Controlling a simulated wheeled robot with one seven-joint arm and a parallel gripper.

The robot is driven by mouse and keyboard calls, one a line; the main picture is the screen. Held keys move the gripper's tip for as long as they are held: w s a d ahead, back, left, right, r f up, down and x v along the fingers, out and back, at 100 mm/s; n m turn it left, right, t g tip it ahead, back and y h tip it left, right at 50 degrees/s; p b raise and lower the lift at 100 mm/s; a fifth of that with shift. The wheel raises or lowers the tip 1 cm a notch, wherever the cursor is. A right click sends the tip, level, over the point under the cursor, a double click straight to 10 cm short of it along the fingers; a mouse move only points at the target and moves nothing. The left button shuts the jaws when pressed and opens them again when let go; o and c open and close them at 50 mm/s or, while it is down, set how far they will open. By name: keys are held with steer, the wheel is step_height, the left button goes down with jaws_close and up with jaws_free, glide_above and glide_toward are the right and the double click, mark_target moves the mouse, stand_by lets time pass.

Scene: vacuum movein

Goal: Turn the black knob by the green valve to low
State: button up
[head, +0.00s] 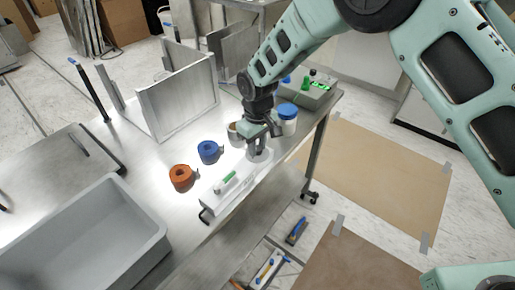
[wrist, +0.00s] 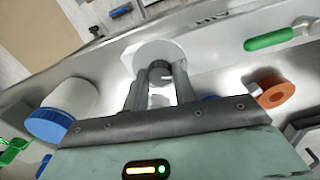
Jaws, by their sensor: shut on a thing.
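A long white unit (head: 235,187) lies along the table's near right edge. It carries the green valve handle (head: 230,177), which also shows at the upper right of the wrist view (wrist: 270,40). The black knob (wrist: 160,70) is between my fingertips in the wrist view, in front of a pale round plate (wrist: 158,49). My gripper (head: 257,152) points down at the far end of the unit and is shut on the knob. In the head view the fingers hide the knob. I cannot read its setting.
A blue-capped white jar (head: 287,120) stands close beside my gripper. Blue tape (head: 209,151) and orange tape (head: 182,177) lie left of the unit. A grey bin (head: 140,250) sits at the near left. Upright metal brackets (head: 178,103) stand behind.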

steer(key=shift+n+b, duration=0.55)
steer(key=shift+n, duration=1.15)
steer(key=o, duration=1)
step_height(320, 180, up, 18)
steer(key=b, duration=0.3)
steer(key=shift+f, duration=0.25)
